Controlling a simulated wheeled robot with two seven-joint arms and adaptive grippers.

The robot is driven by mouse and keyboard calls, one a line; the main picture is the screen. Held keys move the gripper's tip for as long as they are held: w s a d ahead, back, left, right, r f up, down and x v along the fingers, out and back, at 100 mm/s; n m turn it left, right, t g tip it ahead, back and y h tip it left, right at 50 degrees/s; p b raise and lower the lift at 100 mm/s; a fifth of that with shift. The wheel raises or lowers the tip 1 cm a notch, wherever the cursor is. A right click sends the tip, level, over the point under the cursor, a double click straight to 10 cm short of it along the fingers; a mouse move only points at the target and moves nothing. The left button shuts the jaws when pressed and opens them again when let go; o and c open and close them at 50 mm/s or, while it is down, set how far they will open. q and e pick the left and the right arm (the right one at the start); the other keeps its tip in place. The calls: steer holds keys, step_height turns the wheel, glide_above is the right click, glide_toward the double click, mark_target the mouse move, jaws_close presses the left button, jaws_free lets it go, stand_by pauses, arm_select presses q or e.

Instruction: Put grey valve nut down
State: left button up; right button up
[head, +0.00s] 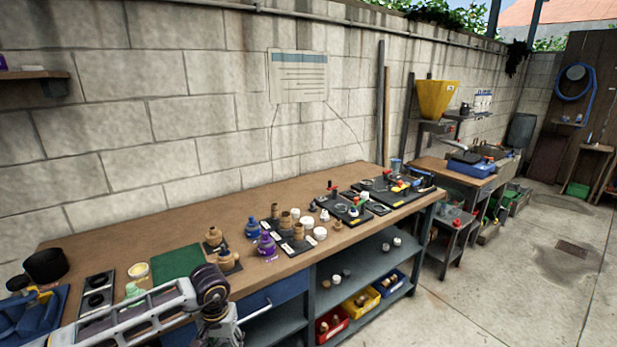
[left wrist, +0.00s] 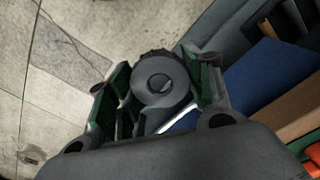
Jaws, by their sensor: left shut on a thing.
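The grey valve nut (left wrist: 158,84) shows in the left wrist view as a dark grey ring with a round hole. My left gripper (left wrist: 160,92) is shut on it, with a green-padded finger on either side. Concrete floor and the blue bench front show beyond the nut, so it is held off the bench top, in front of the bench. In the head view my left arm comes in at the lower left, and its fingers and the nut cannot be made out. My right gripper is not in view.
The wooden workbench (head: 150,222) runs along the block wall. A green mat (head: 177,264), brown, blue and purple fittings, and black trays (head: 294,238) of parts stand on it. Red and yellow bins (head: 361,302) sit on the shelf below. The bench's back left is clear.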

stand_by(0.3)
arm_select(q)
steer(key=d+r+m, duration=0.4)
steer(key=d+r, duration=0.3)
steer(key=r, duration=0.4)
steer(key=s+d+r+m, duration=0.1)
steer(key=d+r+m, duration=0.3)
steer(key=d+r, duration=0.4)
step_height(320, 180, up, 3)
steer(key=shift+f, duration=0.15)
steer(key=s+a+r+n, duration=0.2)
steer(key=a+r+n, duration=0.1)
steer(key=r, duration=0.3)
steer(key=shift+s+a, duration=0.2)
steer(key=shift+a, duration=0.6)
